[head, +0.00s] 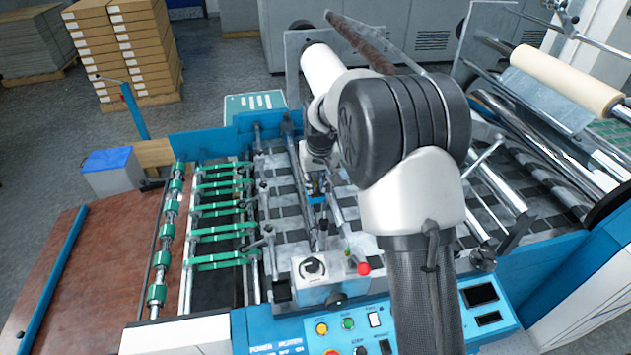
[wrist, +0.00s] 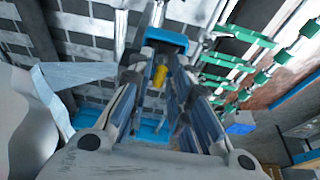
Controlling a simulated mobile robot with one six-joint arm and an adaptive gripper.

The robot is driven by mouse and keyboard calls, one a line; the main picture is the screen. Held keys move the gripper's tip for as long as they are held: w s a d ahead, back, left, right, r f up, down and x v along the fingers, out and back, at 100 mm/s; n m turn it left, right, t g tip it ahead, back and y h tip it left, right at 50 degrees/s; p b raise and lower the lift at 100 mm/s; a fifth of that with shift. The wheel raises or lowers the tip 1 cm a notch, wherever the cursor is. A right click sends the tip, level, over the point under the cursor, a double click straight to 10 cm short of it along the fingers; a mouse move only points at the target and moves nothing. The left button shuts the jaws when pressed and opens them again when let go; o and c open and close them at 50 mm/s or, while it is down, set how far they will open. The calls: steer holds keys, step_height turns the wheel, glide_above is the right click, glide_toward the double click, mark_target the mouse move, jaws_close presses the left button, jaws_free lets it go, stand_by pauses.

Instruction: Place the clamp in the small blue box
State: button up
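My gripper (wrist: 159,72) points down over the machine bed, and its two fingers show apart in the wrist view. A blue piece (wrist: 166,40) with a yellow part (wrist: 160,76) shows at and between the fingertips; it looks like the clamp. I cannot tell whether the fingers press on it. In the head view my gripper (head: 317,186) is small and partly hidden by my arm. A small box with a blue top (head: 108,160) stands at the left, beyond the brown table; its blue also shows in the wrist view (wrist: 240,128), at the right.
Green-banded rollers (head: 215,215) lie between the gripper and the box. A brown tabletop (head: 75,265) fills the left. A control panel (head: 350,325) with buttons is at the front. Rollers and a film roll (head: 565,80) stand at the right. Stacked cartons (head: 125,45) are at the back.

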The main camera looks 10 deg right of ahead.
steer(key=s+r, duration=1.2)
steer(key=r, duration=0.5)
steer(key=s+f+t, duration=0.1)
steer(key=s+f, duration=0.1)
steer(key=s, duration=2.6)
steer(key=shift+f, duration=0.2)
step_height(320, 180, down, 19)
steer(key=b, duration=1.9)
steer(key=shift+r, duration=0.15)
